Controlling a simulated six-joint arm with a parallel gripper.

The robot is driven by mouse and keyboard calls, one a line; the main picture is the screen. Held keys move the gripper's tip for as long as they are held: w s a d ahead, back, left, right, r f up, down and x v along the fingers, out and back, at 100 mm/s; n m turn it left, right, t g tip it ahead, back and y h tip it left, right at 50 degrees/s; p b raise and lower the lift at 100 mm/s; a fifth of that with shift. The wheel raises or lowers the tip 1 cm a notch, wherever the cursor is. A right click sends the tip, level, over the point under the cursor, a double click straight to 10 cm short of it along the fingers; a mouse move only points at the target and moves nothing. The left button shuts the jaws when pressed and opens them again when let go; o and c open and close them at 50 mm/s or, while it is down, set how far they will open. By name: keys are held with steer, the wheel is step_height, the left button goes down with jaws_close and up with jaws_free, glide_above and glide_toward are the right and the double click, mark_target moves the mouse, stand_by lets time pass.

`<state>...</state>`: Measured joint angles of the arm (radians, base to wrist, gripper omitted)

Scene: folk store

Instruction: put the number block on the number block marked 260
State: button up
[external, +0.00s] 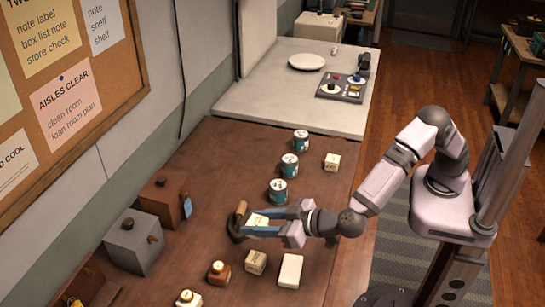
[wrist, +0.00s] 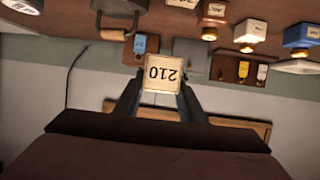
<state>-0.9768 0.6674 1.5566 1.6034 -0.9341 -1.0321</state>
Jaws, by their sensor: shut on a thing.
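My gripper (external: 264,222) is shut on a cream number block (external: 258,219), above or near the left-middle of the brown table. In the wrist view the block (wrist: 163,72) sits between my two fingers and reads 210, upside down. A cream block with dark marks (external: 255,262) stands on the table below my gripper in the external view. Another cream block (external: 332,161) stands toward the back right, beside the cans. Their numbers are too small to read, so I cannot tell which is 260.
Several teal-labelled cans (external: 289,165) stand in a row behind my gripper. A dark object with a wooden handle (external: 238,221) is close to my fingertips.

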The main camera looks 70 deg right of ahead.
mark_target(256, 257)
steer(key=shift+w+a+r, duration=0.25)
steer(key=shift+a+r, duration=0.25)
steer(key=shift+r, duration=0.25)
steer(key=shift+a+n+y, duration=0.25)
steer(key=shift+n+y, duration=0.15)
steer(key=shift+y, duration=0.1)
steer(key=shift+f, duration=0.15)
steer(key=shift+f, duration=4.9)
steer(key=shift+f, duration=0.2)
steer(key=o, duration=1.1)
steer(key=shift+r, duration=0.1)
